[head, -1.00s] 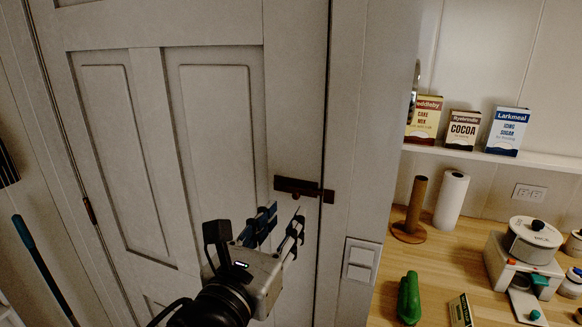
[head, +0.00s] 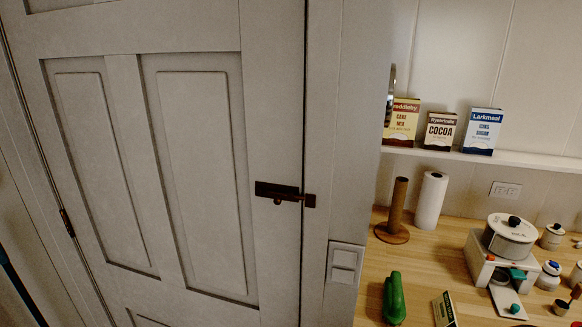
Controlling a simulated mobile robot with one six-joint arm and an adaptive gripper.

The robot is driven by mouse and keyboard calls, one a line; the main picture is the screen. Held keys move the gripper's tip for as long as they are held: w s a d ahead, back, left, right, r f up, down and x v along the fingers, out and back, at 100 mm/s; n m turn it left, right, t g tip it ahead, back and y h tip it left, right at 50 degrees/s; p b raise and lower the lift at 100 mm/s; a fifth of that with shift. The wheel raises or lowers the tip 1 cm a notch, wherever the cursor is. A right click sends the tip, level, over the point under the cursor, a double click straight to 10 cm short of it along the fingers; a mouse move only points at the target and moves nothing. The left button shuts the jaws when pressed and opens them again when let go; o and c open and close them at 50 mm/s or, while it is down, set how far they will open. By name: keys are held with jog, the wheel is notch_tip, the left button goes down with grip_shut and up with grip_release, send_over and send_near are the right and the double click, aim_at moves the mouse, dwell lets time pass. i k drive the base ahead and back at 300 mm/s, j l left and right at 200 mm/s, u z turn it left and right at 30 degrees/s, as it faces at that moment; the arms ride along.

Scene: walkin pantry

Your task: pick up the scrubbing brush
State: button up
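I cannot make out a scrubbing brush for certain in the head view. A long green object (head: 394,298) lies on the wooden counter at the lower middle right; it looks like a smooth vegetable, but I cannot tell for sure. A small brown piece (head: 576,291) at the right edge is cut off and too small to name. My gripper is out of view.
A closed panelled door (head: 200,170) with a dark latch (head: 285,194) fills the left. Boxes stand on the shelf (head: 520,160) above.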

aim_at(394, 309)
jog(key=i+l+u, duration=0.1)
jog(key=l+u, duration=0.25)
jog(key=l, duration=0.2)
jog(key=l+u, duration=0.35)
jog(key=l, duration=0.2)
jog(key=l+u, duration=0.35)
jog(key=l, duration=0.2)
